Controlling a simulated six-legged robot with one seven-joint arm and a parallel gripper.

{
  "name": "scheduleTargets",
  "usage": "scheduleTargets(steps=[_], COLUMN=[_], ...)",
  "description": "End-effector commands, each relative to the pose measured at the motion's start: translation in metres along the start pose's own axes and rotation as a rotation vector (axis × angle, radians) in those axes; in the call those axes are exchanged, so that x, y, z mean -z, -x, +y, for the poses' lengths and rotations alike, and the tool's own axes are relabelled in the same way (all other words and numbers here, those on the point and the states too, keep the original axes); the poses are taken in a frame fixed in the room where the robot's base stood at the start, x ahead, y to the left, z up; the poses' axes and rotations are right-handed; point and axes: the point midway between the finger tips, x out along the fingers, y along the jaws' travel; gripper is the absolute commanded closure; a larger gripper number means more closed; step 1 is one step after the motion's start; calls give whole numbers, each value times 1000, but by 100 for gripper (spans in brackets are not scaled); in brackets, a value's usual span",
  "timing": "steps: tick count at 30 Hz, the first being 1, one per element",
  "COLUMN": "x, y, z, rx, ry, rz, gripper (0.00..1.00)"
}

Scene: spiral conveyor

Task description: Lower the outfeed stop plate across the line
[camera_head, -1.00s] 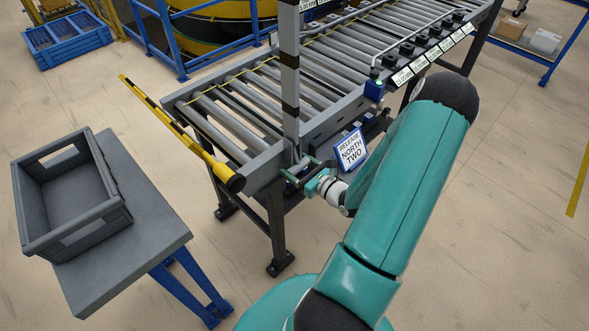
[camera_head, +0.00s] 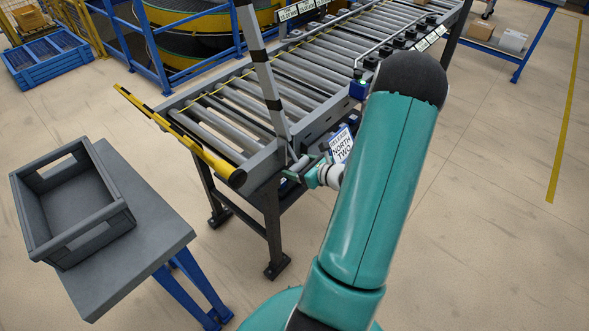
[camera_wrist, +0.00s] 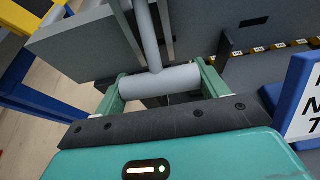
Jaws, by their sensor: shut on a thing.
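A long grey bar with black bands (camera_head: 266,83), apparently the stop plate, stands at the near end of the roller conveyor (camera_head: 230,118). It leans left over the line, with its foot near my gripper (camera_head: 305,172). In the wrist view my gripper (camera_wrist: 160,82) is shut on a grey cylindrical handle (camera_wrist: 150,80), which lies crosswise between the green fingers. A thin grey rod (camera_wrist: 145,35) runs up from the handle. The link from rod to bar is not clear. My arm hides part of the conveyor's side.
A yellow bar with a black end (camera_head: 185,137) runs along the conveyor's outfeed end. A grey open crate (camera_head: 72,205) sits on a table (camera_head: 160,240) at left. A blue-framed sign (camera_head: 341,147) stands just right of my gripper.

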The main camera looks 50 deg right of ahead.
Motion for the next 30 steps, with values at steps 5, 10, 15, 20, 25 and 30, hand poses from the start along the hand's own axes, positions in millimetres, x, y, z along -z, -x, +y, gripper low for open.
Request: scheduleTargets(steps=[5,10,15,20,25,30], x=[-3,-7,-14,-21,-30,-40], y=[6,15,27,37,46,53], z=[-5,-9,-10,-10,-10,-10], rx=[-2,-1,-1,1,0,2], ry=[4,5,8,8,10,12], rz=[79,183,324,452,580,709], gripper=[68,68,68,68,68,68])
